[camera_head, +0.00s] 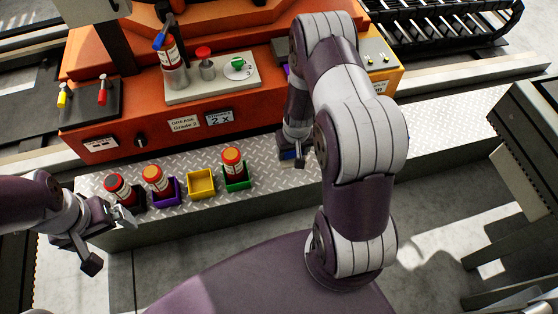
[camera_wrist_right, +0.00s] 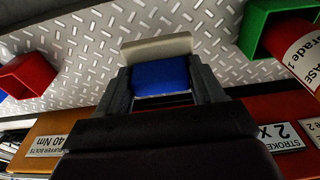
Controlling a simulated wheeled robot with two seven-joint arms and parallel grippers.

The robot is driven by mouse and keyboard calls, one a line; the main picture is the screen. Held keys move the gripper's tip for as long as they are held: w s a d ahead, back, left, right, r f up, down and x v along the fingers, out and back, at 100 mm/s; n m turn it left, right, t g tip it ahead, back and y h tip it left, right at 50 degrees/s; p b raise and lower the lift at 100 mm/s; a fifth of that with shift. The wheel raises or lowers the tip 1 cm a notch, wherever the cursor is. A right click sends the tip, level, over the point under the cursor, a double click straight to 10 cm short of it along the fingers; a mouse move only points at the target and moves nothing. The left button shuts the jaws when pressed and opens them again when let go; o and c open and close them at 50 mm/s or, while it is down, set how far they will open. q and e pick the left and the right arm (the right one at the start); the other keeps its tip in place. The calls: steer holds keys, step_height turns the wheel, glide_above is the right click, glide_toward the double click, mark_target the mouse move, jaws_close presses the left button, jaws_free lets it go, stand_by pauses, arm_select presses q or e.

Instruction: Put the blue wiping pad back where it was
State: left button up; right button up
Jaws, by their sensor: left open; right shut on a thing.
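The blue wiping pad (camera_wrist_right: 160,76) sits between the two fingers of my right gripper (camera_wrist_right: 163,88) in the right wrist view. A pale beige piece (camera_wrist_right: 157,46) lies along its far side; I cannot tell whether it is part of the pad. In the head view my right gripper (camera_head: 291,159) is low over the tread-plate ledge, shut on the pad, which is mostly hidden there. I cannot tell whether the pad touches the ledge. My left gripper (camera_head: 107,238) is open and empty at the ledge's front left, close to the red-capped bottle.
The tread-plate ledge (camera_head: 415,128) is clear to the right. A red box (camera_wrist_right: 29,72) shows in the wrist view.

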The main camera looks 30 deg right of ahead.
steer(key=w+a+f+b, duration=0.2)
steer(key=w+f, duration=0.1)
steer(key=shift+w+a, duration=0.3)
step_height(320, 180, down, 4)
steer(key=b, duration=0.3)
steer(key=shift+r, duration=0.2)
steer(key=shift+f, duration=0.15)
steer(key=o, duration=1)
